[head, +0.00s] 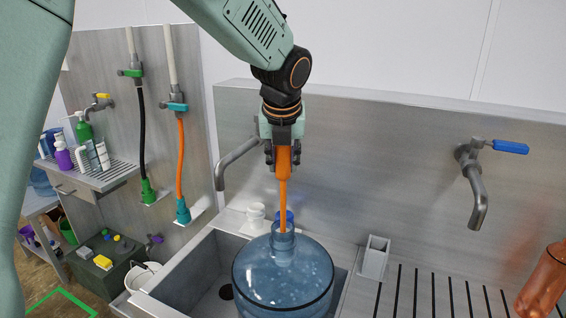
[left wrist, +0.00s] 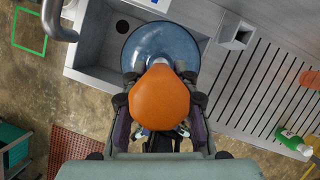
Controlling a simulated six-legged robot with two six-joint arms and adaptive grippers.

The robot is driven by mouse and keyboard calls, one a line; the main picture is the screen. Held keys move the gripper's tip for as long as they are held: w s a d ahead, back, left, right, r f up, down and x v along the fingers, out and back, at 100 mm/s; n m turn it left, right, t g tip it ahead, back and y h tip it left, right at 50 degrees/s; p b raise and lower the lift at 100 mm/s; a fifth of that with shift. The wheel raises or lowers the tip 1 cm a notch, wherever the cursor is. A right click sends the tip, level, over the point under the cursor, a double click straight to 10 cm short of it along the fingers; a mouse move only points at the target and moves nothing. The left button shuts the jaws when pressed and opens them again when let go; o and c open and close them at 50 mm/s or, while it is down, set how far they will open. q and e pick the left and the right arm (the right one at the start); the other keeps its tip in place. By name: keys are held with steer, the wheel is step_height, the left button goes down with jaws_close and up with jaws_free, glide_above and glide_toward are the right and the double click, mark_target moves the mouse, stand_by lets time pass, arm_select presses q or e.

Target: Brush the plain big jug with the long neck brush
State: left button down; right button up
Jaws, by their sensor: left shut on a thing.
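The plain big jug (head: 283,275), clear blue, stands upright in the grey sink, its neck at the top. The orange long neck brush (head: 283,195) hangs upright from my left gripper (head: 283,160), which is shut on its thick handle. The thin shaft runs down to the jug's neck, and its lower end appears to be inside the mouth. I cannot make out the bristles. In the left wrist view, the brush handle's rounded orange end (left wrist: 160,97) sits between the fingers and covers the jug's neck. The jug's body (left wrist: 155,45) shows beyond it. My right gripper is out of view.
A grey tap (head: 235,165) reaches over the sink's left side; another with a blue handle (head: 510,147) is at right. A small square holder (head: 375,257) stands beside the slotted drainboard (head: 435,295). An amber jug (head: 543,285) is at far right. White caps (head: 256,212) sit behind the jug.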

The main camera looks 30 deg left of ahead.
arm_select(q)
steer(key=shift+r, duration=0.6)
step_height(320, 180, up, 3)
steer(key=shift+f, duration=0.2)
steer(key=shift+r, duration=1)
steer(key=shift+r, duration=5)
